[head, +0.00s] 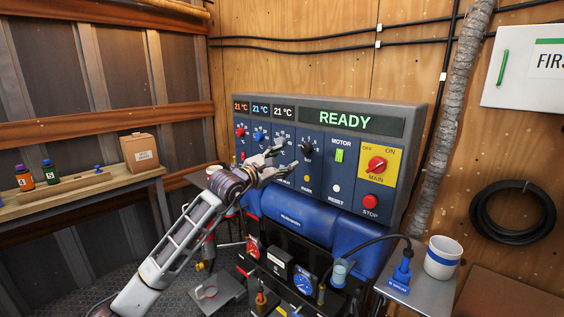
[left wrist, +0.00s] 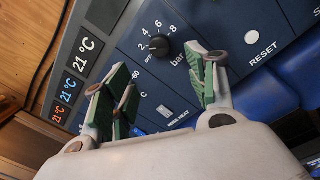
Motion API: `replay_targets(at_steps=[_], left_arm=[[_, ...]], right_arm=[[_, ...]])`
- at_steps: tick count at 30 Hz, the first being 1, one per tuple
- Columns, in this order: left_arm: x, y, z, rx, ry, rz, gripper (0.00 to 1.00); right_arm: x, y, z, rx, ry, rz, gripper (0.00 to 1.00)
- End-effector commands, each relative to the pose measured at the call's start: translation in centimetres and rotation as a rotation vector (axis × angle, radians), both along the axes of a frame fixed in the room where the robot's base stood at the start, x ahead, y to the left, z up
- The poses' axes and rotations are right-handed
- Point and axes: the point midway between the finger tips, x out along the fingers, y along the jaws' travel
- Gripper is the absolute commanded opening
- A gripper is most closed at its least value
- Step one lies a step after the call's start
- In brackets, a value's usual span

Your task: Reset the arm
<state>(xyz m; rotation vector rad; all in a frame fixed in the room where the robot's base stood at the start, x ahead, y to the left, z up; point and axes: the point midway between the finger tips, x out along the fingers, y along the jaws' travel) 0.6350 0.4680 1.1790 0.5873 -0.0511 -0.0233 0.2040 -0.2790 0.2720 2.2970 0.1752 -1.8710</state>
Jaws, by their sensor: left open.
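My left arm reaches up from the lower left in the head view. Its gripper (head: 276,162) is open and empty in front of the control panel (head: 417,125), over the lower middle-left part of its face. In the left wrist view the two green-padded fingers (left wrist: 168,92) stand apart with nothing between them. A black pressure knob (left wrist: 160,46) marked in bar shows beyond the fingertips. In the head view this knob (head: 306,148) is just right of the fingers. The panel display (head: 331,120) reads READY. My right gripper is not in view.
Below the panel are a blue tank (head: 295,220), gauges and hoses. A white cup (head: 443,258) and a blue plug (head: 402,272) are on a metal stand at right. A wooden shelf (head: 70,193) at left holds bottles and a cardboard box (head: 140,153). A black hose coil (head: 513,232) hangs at far right.

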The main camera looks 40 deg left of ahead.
Motion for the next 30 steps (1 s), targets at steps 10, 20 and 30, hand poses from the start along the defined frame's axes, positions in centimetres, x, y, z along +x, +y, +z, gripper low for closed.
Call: replay_targets(at_steps=[10, 20, 30], left_arm=[[0.0, 0.0, 0.0, 0.000, 0.000, 0.000, 0.57], [1.0, 0.1, -2.2, -0.104, 0.039, -0.032, 0.57], [3.5, 0.2, -10.9, -0.535, 0.165, -0.110, 0.57]], right_arm=[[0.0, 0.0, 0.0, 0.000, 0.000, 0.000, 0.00], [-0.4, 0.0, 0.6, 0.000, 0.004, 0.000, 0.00], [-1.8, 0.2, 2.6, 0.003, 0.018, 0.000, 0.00]])
